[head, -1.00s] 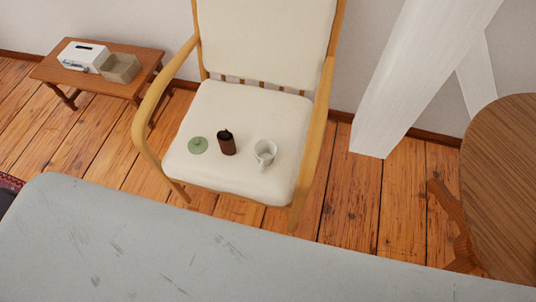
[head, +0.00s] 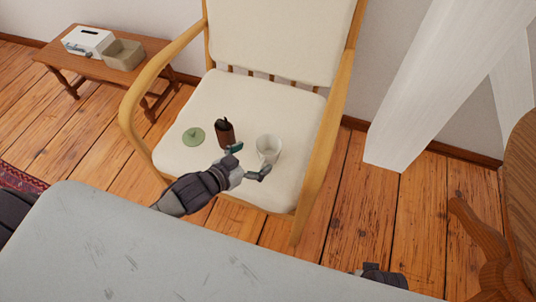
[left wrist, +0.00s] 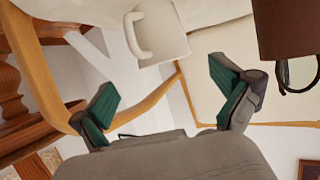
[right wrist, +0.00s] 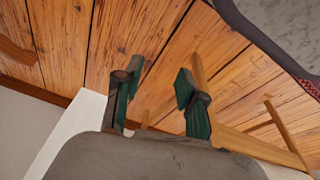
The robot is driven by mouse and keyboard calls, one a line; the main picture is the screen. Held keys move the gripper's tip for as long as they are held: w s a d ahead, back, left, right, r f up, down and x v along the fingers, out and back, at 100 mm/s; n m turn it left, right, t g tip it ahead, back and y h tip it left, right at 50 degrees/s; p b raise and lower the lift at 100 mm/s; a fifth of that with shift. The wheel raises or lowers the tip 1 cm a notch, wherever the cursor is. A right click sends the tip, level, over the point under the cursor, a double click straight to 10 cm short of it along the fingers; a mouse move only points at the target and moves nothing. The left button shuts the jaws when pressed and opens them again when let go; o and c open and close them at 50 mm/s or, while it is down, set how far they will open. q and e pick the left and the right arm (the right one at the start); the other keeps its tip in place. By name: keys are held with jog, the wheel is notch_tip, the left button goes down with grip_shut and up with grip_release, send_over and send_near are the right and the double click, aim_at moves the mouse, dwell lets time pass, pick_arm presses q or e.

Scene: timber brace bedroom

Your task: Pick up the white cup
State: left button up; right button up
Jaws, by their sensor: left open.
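The white cup (head: 268,150) stands upright on the cream seat of the armchair, right of a dark brown pitcher (head: 225,133) and a green round lid-like item (head: 194,136). My left gripper (head: 249,160) is open and empty at the cup's near left side, its fingers spread. In the left wrist view the cup (left wrist: 160,30), with its handle, lies beyond the gap between the fingers (left wrist: 167,92). I cannot tell whether a finger touches it. My right gripper (right wrist: 157,82) is open and empty; the floor shows between its fingers.
The wooden armchair (head: 330,140) has armrests on both sides of the seat. A grey surface (head: 150,250) fills the foreground. A low bench (head: 135,75) with a white box and a beige bin stands at left. A white slanted beam (head: 410,90) and a round wooden table (head: 522,180) are at right.

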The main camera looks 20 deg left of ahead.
aim_at(276, 142)
pick_arm(q)
jog(key=shift+x, duration=0.9)
jog(key=x, duration=0.1)
jog(key=b+x, duration=0.1)
jog(key=x, duration=0.2)
jog(key=shift+w+a+f+b, duration=0.15)
jog(key=shift+w+f+b, duration=0.05)
jog(key=shift+w+b, duration=0.2)
jog(key=shift+w+f, duration=0.1)
jog(key=shift+w, duration=0.1)
pick_arm(e)
notch_tip(276, 142, up, 7)
jog(key=w, duration=0.1)
jog(key=shift+f, duration=0.15)
pick_arm(q)
jog(key=shift+c, duration=0.3)
jog(key=c, duration=1.1)
jog(key=shift+c, duration=0.5)
